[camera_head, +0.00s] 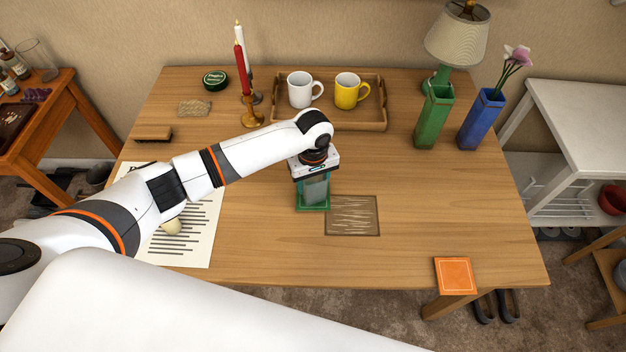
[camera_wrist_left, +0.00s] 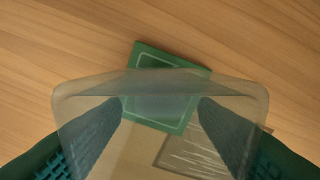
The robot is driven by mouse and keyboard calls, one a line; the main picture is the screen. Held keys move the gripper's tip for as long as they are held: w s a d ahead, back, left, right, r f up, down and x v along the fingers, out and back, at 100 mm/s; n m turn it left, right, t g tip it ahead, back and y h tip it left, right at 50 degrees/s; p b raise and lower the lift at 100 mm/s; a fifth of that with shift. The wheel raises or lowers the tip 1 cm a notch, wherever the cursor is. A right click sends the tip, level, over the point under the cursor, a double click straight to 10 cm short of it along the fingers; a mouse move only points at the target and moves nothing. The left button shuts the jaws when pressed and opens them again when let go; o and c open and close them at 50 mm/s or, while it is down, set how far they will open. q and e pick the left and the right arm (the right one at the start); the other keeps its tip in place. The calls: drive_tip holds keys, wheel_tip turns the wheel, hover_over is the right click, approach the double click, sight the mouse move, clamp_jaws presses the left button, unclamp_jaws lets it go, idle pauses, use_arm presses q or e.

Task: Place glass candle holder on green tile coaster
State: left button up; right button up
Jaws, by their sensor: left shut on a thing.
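The clear glass candle holder (camera_head: 315,188) is between the fingers of my left gripper (camera_head: 315,172), which is shut on it. In the left wrist view the glass (camera_wrist_left: 160,87) fills the space between the two finger pads. The green tile coaster (camera_head: 313,208) lies on the table directly below the glass in the head view. It also shows in the left wrist view (camera_wrist_left: 152,58), partly behind the glass. I cannot tell whether the glass base touches the coaster or hangs just above it. My right gripper is not in view.
A brown textured square (camera_head: 352,216) lies right beside the coaster. A printed sheet (camera_head: 198,240) lies at left under my arm. A wooden tray (camera_head: 376,125) with two mugs, candlesticks (camera_head: 252,118), and green (camera_head: 433,118) and blue (camera_head: 480,122) vases stand behind. An orange tile (camera_head: 455,275) lies front right.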

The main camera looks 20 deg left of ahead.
use_arm(q)
drive_tip(key=shift+f, duration=0.15)
drive_tip(key=o, duration=1.1)
wheel_tip(320, 180, up, 12)
drive_tip(key=shift+r+b, duration=0.1)
drive_tip(key=shift+b, duration=0.3)
